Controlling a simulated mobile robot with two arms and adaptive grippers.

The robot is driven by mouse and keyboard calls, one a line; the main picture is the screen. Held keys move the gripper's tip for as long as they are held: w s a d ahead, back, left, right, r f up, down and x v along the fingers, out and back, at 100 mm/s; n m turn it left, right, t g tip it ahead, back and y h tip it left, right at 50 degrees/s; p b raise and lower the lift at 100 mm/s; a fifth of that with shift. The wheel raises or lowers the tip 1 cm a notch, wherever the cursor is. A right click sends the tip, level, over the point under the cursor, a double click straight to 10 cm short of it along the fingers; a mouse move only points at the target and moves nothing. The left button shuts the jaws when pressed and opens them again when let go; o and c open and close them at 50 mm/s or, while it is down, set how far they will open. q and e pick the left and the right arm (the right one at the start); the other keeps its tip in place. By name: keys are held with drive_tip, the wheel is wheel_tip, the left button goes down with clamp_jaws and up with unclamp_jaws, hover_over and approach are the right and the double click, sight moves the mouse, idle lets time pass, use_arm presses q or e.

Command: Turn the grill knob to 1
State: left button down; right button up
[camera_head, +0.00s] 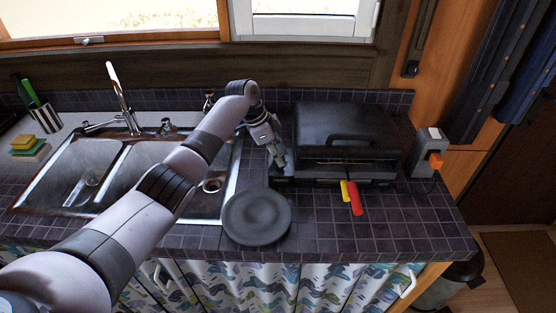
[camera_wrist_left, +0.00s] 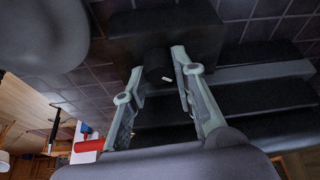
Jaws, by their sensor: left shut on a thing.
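The black grill (camera_head: 350,122) stands on the tiled counter right of the sink, its lid closed. In the left wrist view its dark round knob (camera_wrist_left: 155,60) lies between the two fingers of my left gripper (camera_wrist_left: 158,72). A short white mark shows on the knob; I cannot read which number it points to. In the head view my left gripper (camera_head: 279,160) is at the grill's left front corner and hides the knob. It is shut on the knob. My right gripper is not in view.
A dark round plate (camera_head: 257,217) lies on the counter in front of my left gripper. Red (camera_head: 355,200) and yellow (camera_head: 345,192) handles stick out at the grill's front. The sink (camera_head: 80,168) is at left; a grey and orange device (camera_head: 432,148) stands at right.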

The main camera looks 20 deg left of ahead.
use_arm(q)
drive_tip(key=shift+w+m+g+b, duration=0.1)
drive_tip(key=shift+m+g+b, duration=0.3)
drive_tip(key=shift+m+b, duration=0.7)
drive_tip(key=shift+r, duration=0.1)
drive_tip(key=c, duration=1.3)
unclamp_jaws()
drive_tip(key=shift+h, duration=0.3)
drive_tip(key=v, duration=1.2)
